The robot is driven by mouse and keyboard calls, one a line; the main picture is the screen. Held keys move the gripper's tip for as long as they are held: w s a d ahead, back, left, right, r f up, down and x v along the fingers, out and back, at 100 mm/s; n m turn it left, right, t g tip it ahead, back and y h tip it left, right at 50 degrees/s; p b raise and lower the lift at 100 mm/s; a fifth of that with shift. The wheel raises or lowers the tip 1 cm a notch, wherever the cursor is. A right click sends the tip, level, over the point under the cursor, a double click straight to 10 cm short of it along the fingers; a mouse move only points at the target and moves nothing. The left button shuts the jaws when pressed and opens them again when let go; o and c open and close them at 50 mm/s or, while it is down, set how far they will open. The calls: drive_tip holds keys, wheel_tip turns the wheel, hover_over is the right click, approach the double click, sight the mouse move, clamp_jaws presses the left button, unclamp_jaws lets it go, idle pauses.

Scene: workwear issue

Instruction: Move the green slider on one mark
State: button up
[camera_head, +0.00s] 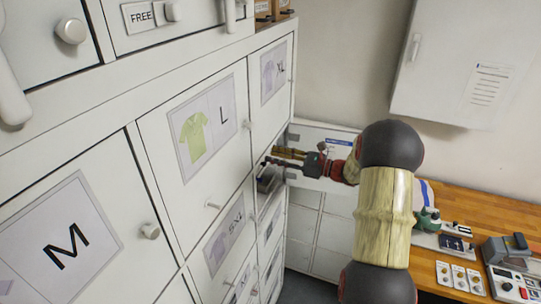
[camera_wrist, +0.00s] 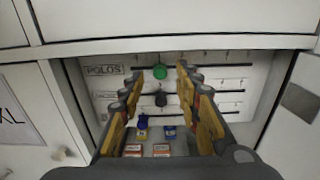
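The green slider (camera_wrist: 160,72) is a round green knob on the top track of a white panel (camera_wrist: 210,57) inside an open compartment, in line with the label POLOS (camera_wrist: 104,70). Small marks run along the track. My gripper (camera_wrist: 159,76) is open, with one finger on each side of the green knob in the wrist view. Whether a finger touches it I cannot tell. In the head view my gripper (camera_head: 281,158) reaches into the compartment opening, and the slider is hidden there.
A dark knob (camera_wrist: 161,99) sits on a lower track. Small blue-topped items (camera_wrist: 142,122) and cards (camera_wrist: 133,150) lie below, between the fingers. Compartment walls are close on both sides. An open door (camera_head: 325,140) stands behind my gripper, and a wooden counter (camera_head: 480,208) at the right.

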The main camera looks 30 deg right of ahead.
drive_tip(key=v, duration=0.9)
drive_tip(key=shift+s+d, duration=0.25)
drive_tip(key=shift+s, duration=0.05)
drive_tip(key=s+a+f+n+g+h+b, duration=0.2)
drive_tip(key=s+a+f+n+g+b, duration=0.1)
drive_tip(key=s+a+f+n+g, duration=0.85)
drive_tip(key=s+a+f+n+t+h+b, duration=0.1)
drive_tip(key=s+a+f+n+h+b, duration=0.2)
drive_tip(key=s+a+n+b, duration=0.5)
drive_tip(key=s+a+f+n+t+h+b, duration=0.2)
drive_tip(key=s+a+n+h+b, duration=0.4)
drive_tip(key=s+a+n+b, duration=0.3)
drive_tip(key=shift+s+a+f+b, duration=0.55)
drive_tip(key=shift+s+a+b, duration=0.35)
drive_tip(key=shift+b, duration=0.45)
